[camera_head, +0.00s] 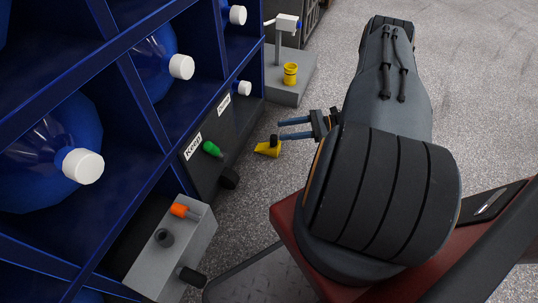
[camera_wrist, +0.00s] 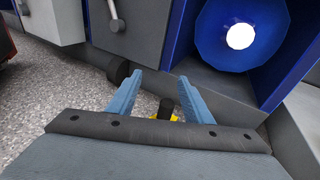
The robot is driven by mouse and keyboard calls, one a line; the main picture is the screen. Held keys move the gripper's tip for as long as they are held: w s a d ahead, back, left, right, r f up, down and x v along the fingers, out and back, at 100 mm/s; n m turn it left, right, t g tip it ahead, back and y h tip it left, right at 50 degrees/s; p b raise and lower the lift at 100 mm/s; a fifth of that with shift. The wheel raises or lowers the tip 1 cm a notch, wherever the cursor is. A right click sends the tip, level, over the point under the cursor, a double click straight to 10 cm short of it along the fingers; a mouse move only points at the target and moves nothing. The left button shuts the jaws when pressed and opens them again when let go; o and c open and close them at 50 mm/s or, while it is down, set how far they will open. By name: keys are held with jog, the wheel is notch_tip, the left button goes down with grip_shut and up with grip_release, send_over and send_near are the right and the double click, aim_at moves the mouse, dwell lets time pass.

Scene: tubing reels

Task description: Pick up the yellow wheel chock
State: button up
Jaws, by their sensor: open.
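The yellow wheel chock (camera_head: 267,150) lies on the speckled floor near the dark base of the blue rack, with a dark knob on top. In the wrist view its black knob (camera_wrist: 166,108) shows between the fingers, with a little yellow below it; the rest is hidden behind my gripper's dark bar. My gripper (camera_head: 281,129) has two blue fingers spread apart and empty. In the head view the fingertips appear just above and beside the chock. In the wrist view my gripper (camera_wrist: 158,84) points toward the rack base, apart from it.
A blue rack (camera_head: 140,107) with large capped bottles stands at left. A grey block (camera_head: 205,225) with an orange part sits front left. A grey stand (camera_head: 300,80) holds a yellow cup-like item (camera_head: 290,73). Open floor (camera_head: 475,75) lies to the right.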

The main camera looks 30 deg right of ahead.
aim_at(276, 139)
jog(key=d+f+t+b, duration=0.1)
jog(key=f, duration=0.1)
jog(key=d+f+m+t+b, duration=0.1)
jog(key=f, duration=0.2)
jog(key=d+f+m+t+b, duration=0.1)
jog(key=f, duration=0.2)
jog(key=shift+s+b, duration=0.1)
jog(key=shift+b, duration=0.2)
jog(key=shift+a, duration=0.15)
jog(key=b+x, duration=0.2)
jog(key=x, duration=0.4)
jog(key=shift+w, duration=0.25)
jog(key=x, duration=0.1)
jog(key=b+x, duration=0.2)
jog(key=x, duration=0.1)
jog(key=shift+w+f, duration=0.15)
jog(key=shift+f, duration=0.2)
jog(key=shift+w+a+r, duration=0.1)
jog(key=shift+w+a, duration=0.2)
jog(key=shift+a, duration=0.1)
jog(key=shift+c, duration=0.4)
grip_shut()
